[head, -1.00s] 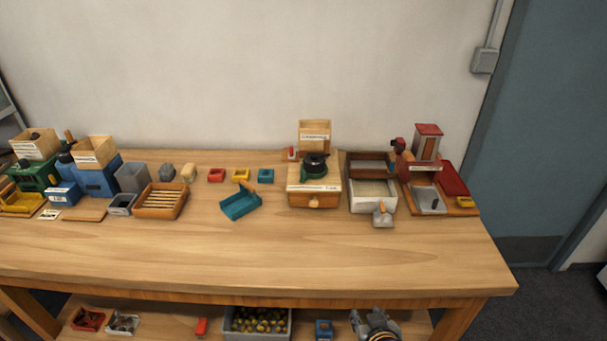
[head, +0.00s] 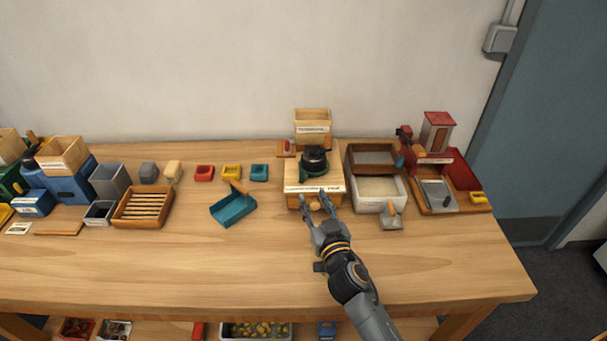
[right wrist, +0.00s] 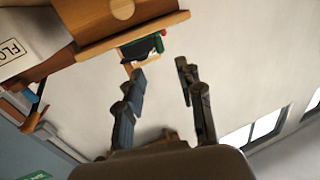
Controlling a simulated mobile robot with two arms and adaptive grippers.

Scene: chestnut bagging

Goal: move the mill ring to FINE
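The mill is a wooden box (head: 294,184) with a labelled strip along its front top edge and a round-knobbed drawer. The label is too small to read. The mill ring (head: 316,169) shows as a green band under a black round top; its setting cannot be read. In the right wrist view, black and green mill parts (right wrist: 140,48) show beyond the wood at the top. My right gripper (head: 319,200) is in front of the mill, near the drawer knob. Its two fingers are spread and empty, as the right wrist view (right wrist: 161,69) also shows. My left gripper is out of view.
A wooden hopper box (head: 313,118) stands behind the mill. A white-framed sieve tray (head: 379,207) and a metal scoop (head: 391,220) are close on the right. A teal scoop (head: 233,210) lies left. The table front (head: 230,265) is clear.

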